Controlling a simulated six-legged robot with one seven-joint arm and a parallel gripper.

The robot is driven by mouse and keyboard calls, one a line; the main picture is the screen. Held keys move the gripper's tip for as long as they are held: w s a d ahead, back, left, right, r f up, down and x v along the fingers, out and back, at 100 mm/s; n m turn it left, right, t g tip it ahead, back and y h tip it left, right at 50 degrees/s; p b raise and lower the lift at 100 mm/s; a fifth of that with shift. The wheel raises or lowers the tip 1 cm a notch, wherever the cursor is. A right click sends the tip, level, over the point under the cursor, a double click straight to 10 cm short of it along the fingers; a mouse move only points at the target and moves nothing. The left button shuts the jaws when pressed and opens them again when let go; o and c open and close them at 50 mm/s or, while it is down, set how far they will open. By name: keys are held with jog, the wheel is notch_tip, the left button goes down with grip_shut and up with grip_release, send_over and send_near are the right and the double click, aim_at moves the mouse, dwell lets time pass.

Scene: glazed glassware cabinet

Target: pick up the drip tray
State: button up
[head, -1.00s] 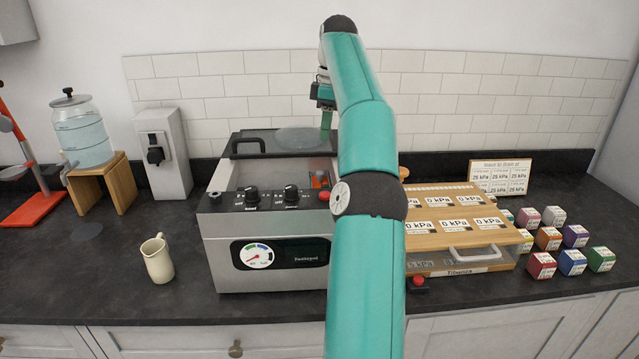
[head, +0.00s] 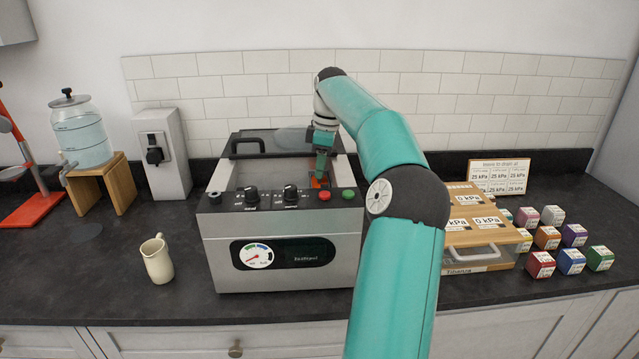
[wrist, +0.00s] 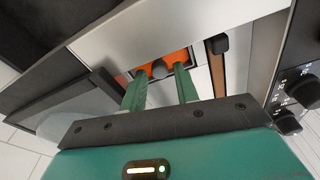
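An orange part (wrist: 150,68), which may be the drip tray, sits in a recess of the grey bench machine (head: 280,250). In the head view a little of the orange part (head: 318,182) shows below my gripper (head: 321,174), behind the red button. In the wrist view my gripper's two green fingers (wrist: 161,72) stand apart, pointing down at the orange part. A grey rounded knob (wrist: 160,69) shows between the fingertips. I cannot tell whether the fingers touch it. The rest of the orange part is hidden.
The machine has a dark-framed lid (head: 260,147), black dials (head: 251,196), a red button (head: 324,195) and a green button (head: 348,194). A cream jug (head: 157,260) stands to the left. A wooden case (head: 480,225) and several coloured cubes (head: 570,261) are to the right.

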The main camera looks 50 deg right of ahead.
jog(key=shift+w+f, duration=0.15)
jog(key=shift+f, duration=1.25)
grip_shut()
jog(key=shift+a, duration=0.1)
jog(key=shift+r, duration=0.75)
jog(key=s+a+r, duration=0.1)
jog(key=a+r, duration=0.2)
jog(key=a, duration=0.1)
jog(key=s+a+r, duration=0.2)
jog(key=a+r, duration=0.2)
jog(key=s+a+r, duration=0.1)
jog(key=a+r, duration=0.3)
jog(key=a, duration=0.1)
jog(key=shift+s+r, duration=0.2)
jog(key=shift+s, duration=0.2)
jog(key=shift+s+a, duration=0.15)
